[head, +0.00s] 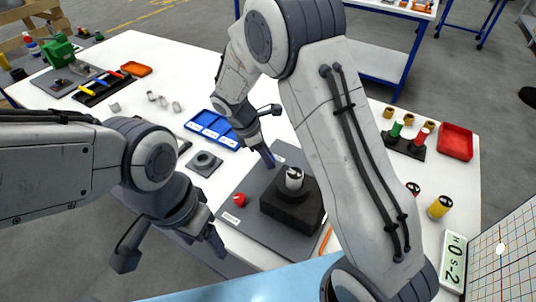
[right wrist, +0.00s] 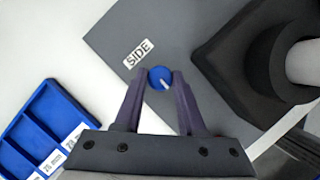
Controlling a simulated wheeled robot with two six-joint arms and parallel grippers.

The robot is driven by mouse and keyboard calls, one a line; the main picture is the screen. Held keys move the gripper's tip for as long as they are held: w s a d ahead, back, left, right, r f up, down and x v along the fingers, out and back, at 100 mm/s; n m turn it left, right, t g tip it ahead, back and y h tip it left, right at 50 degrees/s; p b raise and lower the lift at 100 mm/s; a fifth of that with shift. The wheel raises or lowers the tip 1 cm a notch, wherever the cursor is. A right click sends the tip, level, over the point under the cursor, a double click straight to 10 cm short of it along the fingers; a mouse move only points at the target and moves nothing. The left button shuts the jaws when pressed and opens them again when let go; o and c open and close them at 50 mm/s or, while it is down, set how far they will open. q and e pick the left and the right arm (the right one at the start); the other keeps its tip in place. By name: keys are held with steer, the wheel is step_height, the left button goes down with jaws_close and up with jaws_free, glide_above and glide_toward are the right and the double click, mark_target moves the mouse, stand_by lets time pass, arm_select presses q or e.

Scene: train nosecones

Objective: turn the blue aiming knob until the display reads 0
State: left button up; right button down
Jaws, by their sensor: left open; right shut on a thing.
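The blue aiming knob (right wrist: 160,74), with a pale pointer line, sits by a label reading SIDE (right wrist: 139,52) on a grey plate (head: 247,238). My right gripper (right wrist: 160,80) is shut on the knob, one finger on each side. In the head view my right gripper (head: 269,160) is at the plate's far edge and the knob is hard to make out behind its fingers. The display (head: 453,262) at the right appears to read H 0, S -2. My left gripper (head: 217,246) is open and empty, near the table's front edge.
A red knob (head: 239,200) and a black block (head: 291,211) bearing a white, dark-topped cylinder (head: 294,178) are on the plate. A blue tray (head: 212,128), a red tray (head: 455,142) and a yellow cylinder (head: 439,207) stand on the table.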

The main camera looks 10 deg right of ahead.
steer(key=m+g+p, duration=0.1)
steer(key=m+p, duration=0.1)
steer(key=m, duration=0.1)
steer(key=shift+w+r+m+g, duration=0.1)
steer(key=shift+m+g, duration=0.2)
steer(key=shift+m, duration=0.1)
steer(key=m+g+y+p, duration=0.1)
steer(key=m+p, duration=0.1)
steer(key=m, duration=0.1)
steer(key=shift+w+d+m, duration=0.1)
steer(key=shift+m, duration=0.2)
steer(key=m+g+y+p, duration=0.1)
steer(key=m, duration=0.3)
steer(key=shift+w+d+m, duration=0.1)
steer(key=shift+m, duration=0.2)
steer(key=m+y, duration=0.1)
steer(key=m, duration=0.1)
steer(key=m+y+p, duration=0.1)
steer(key=m, duration=0.2)
steer(key=shift+d+g, duration=0.15)
steer(key=shift+g, duration=0.15)
steer(key=c, duration=0.5)
jaws_free()
steer(key=b+v, duration=0.2)
steer(key=v, duration=0.8)
steer(key=shift+d, duration=0.15)
